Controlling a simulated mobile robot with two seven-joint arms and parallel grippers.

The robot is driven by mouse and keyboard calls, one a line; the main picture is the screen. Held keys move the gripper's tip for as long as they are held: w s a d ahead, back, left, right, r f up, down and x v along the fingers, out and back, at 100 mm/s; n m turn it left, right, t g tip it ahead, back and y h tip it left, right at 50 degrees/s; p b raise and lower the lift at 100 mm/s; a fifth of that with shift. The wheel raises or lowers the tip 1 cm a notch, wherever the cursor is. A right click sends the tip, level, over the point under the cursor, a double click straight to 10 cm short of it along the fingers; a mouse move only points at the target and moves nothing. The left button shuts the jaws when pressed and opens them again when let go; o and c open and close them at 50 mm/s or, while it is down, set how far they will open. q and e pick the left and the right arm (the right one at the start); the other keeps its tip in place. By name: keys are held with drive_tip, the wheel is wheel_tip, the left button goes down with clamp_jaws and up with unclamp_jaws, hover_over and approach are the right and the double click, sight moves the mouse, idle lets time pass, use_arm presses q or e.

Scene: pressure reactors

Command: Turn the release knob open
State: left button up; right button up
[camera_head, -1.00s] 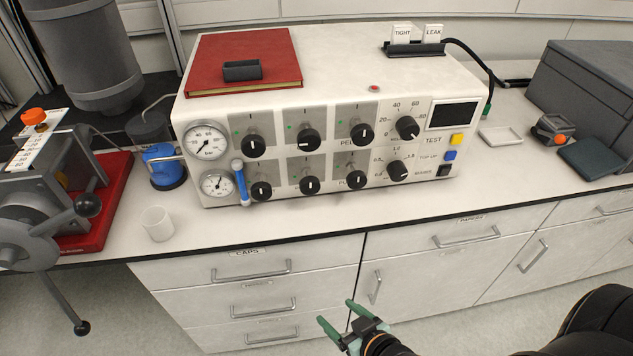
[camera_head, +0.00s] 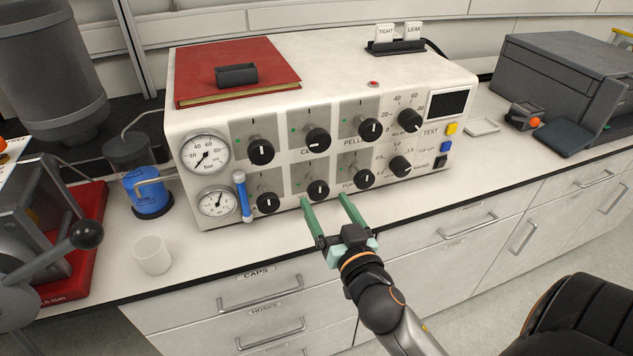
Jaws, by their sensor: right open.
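A white control box (camera_head: 330,62) stands on the bench, with two rows of black knobs on its front. The upper row has a left knob (camera_head: 261,152), a middle knob (camera_head: 317,139) and a right knob (camera_head: 369,129). The lower row has a left knob (camera_head: 267,203), a middle knob (camera_head: 317,190) and a right knob (camera_head: 364,178). I cannot read which is the release knob. My right gripper (camera_head: 324,197) is open and empty, its green fingers pointing at the panel below the lower middle and right knobs. I cannot tell contact. My left gripper is not in view.
A white cup (camera_head: 152,255) stands on the bench front left. A red book (camera_head: 235,66) lies on the box. Bare bench lies before the panel's right side.

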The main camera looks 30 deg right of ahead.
sight(320, 194)
drive_tip(key=x, duration=0.5)
drive_tip(key=shift+w+p, duration=0.1)
drive_tip(key=shift+p, duration=0.25)
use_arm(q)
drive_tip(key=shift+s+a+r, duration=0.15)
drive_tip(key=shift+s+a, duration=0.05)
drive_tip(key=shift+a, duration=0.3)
use_arm(e)
drive_tip(key=shift+w+d, duration=0.15)
drive_tip(key=shift+w, duration=0.35)
drive_tip(key=shift+c, duration=0.3)
clamp_jaws()
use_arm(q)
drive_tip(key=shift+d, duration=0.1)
